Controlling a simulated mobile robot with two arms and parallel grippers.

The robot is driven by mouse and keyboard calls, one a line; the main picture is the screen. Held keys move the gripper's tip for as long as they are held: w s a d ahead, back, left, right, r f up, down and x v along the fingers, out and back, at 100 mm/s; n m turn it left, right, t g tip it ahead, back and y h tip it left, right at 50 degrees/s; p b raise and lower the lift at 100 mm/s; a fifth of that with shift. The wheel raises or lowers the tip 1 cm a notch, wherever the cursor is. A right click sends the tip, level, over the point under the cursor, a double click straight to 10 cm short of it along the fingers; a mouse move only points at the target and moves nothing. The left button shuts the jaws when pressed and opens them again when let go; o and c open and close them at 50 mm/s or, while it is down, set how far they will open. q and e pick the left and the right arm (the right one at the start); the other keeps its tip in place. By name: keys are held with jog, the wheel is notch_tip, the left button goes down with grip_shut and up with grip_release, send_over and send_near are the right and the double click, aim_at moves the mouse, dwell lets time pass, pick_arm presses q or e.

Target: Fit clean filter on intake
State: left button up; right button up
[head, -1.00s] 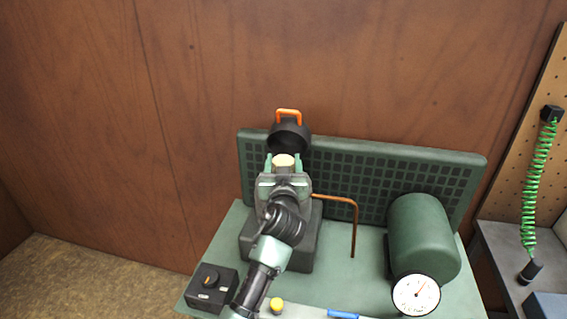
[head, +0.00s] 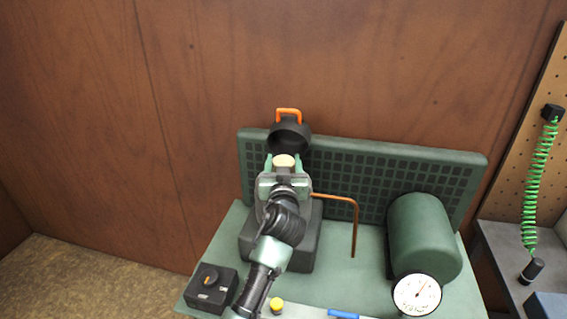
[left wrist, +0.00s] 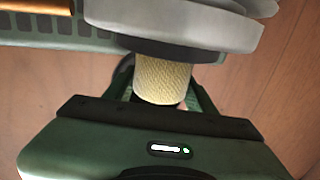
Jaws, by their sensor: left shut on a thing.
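The cream filter (head: 283,160) is between the fingers of my left gripper (head: 283,163), which is shut on it. The left wrist view shows the ribbed side of the filter (left wrist: 161,80) between the green fingers. There, one end of the filter meets a dark ring under a grey round part (left wrist: 180,22); I cannot tell whether it is seated. The black intake cap (head: 289,136) with an orange handle (head: 288,115) stands open just behind the filter. My gripper and arm hide much of the intake on its dark block (head: 301,257). My right gripper is not in view.
A green slotted panel (head: 400,172) stands behind. A copper pipe (head: 355,225) and a green tank (head: 424,238) with a gauge (head: 417,294) are to the right. A black knob box (head: 208,289), a yellow cap (head: 277,304) and a blue piece (head: 343,314) are near the front.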

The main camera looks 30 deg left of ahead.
pick_arm(q)
jog(key=shift+f+b, duration=0.35)
jog(key=shift+f, duration=0.1)
jog(key=o, duration=1)
jog(key=shift+o, duration=0.2)
jog(key=shift+v, duration=2.6)
jog(key=v, duration=0.6)
jog(key=shift+w+d+f, duration=0.1)
